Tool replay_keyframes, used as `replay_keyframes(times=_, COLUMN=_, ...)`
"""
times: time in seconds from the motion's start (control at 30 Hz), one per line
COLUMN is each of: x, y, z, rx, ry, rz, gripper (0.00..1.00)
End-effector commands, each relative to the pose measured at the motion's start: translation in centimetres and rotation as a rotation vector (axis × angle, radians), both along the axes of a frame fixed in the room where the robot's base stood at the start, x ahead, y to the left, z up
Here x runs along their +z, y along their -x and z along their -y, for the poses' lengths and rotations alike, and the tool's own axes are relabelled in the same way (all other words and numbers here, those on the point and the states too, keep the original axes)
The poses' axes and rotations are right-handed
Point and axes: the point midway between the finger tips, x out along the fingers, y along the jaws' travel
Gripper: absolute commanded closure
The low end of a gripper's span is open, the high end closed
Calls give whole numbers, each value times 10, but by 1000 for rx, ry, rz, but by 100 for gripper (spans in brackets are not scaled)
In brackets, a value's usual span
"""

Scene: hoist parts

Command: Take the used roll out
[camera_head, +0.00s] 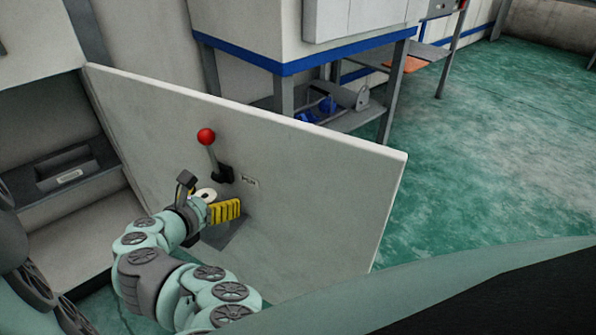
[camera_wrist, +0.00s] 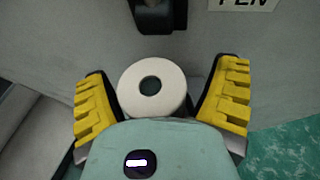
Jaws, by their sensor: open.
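A white roll (camera_wrist: 152,88) with a dark centre hole sits between the two yellow fingers of my gripper (camera_wrist: 165,100) in the wrist view. The fingers are spread, with a gap showing beside the roll on each side. In the head view the roll (camera_head: 207,195) is small and partly hidden by my gripper (camera_head: 212,208). It is close to the inner face of the open white door (camera_head: 320,190). My wrist housing covers the roll's lower edge in the wrist view, and what bears the roll is hidden.
A lever with a red knob (camera_head: 206,136) stands out from the door above the roll. A label (camera_head: 249,181) is beside it. An open cabinet compartment (camera_head: 75,170) is at the left. A blue-edged bench (camera_head: 300,60) stands behind, with green floor (camera_head: 480,150) clear at the right.

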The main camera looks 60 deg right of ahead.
Motion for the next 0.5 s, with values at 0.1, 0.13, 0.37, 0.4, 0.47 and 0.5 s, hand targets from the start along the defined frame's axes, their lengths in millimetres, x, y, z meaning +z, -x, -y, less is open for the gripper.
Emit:
replay_keyframes(times=0.1, x=-3, y=-2, z=0, rx=1, ry=0, rz=2, gripper=14)
replay_keyframes(times=0.13, x=-2, y=-2, z=0, rx=2, ry=-1, rz=2, gripper=14)
replay_keyframes(times=0.37, x=-2, y=-2, z=0, rx=3, ry=0, rz=1, gripper=17)
replay_keyframes(times=0.4, x=-2, y=-2, z=0, rx=3, ry=0, rz=1, gripper=21)
replay_keyframes(times=0.47, x=-2, y=-2, z=0, rx=3, ry=0, rz=1, gripper=28)
replay_keyframes(times=0.5, x=-2, y=-2, z=0, rx=3, ry=0, rz=0, gripper=32)
